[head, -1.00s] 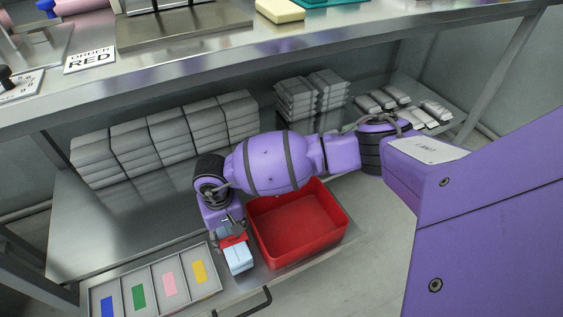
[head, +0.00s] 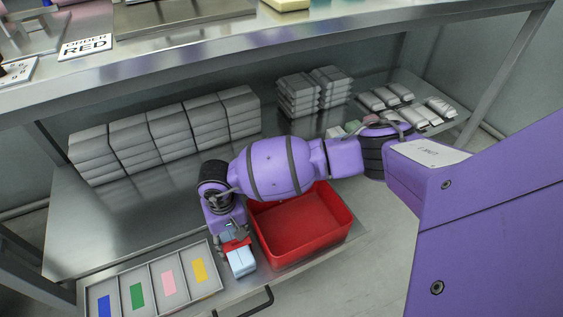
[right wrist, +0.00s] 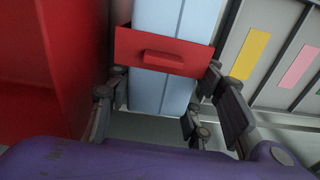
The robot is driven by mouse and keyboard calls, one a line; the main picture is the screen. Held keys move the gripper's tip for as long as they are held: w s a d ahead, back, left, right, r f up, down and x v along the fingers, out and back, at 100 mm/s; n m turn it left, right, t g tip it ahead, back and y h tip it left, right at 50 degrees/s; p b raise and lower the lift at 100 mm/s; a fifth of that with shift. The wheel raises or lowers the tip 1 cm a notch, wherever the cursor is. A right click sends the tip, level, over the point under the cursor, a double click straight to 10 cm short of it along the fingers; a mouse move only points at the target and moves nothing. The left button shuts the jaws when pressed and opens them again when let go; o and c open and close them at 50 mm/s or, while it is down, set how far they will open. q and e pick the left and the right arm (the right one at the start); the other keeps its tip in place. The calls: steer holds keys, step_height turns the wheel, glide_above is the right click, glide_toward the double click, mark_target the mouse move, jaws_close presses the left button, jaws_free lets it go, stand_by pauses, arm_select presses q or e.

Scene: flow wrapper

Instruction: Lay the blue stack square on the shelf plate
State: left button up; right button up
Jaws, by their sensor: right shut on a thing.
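The blue stack (head: 241,262) is a pale blue block with a red piece (head: 236,244) across it. It sits at the front of the metal shelf plate (head: 105,228), between the red bin and the divided tray. My right gripper (head: 235,240) points down over it. In the right wrist view the fingers (right wrist: 165,80) are shut on the blue stack (right wrist: 162,93), one on each side, beside the red piece with its raised tab (right wrist: 164,57). Whether the stack's underside touches the plate I cannot tell. My left gripper is out of view.
The red bin (head: 344,217) stands close right of the stack. A divided tray (head: 150,304) with blue, green, pink and yellow labels lies to the left. Grey stacks (head: 165,135) line the back. The upper table edge (head: 240,58) overhangs. The middle left plate is clear.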

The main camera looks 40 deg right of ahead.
steer(key=shift+w, duration=0.1)
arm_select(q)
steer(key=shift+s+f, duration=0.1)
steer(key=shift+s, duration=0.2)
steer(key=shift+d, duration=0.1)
arm_select(e)
steer(key=shift+f, duration=0.1)
steer(key=o, duration=1.2)
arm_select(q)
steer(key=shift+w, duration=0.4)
arm_select(e)
steer(key=shift+o, duration=0.2)
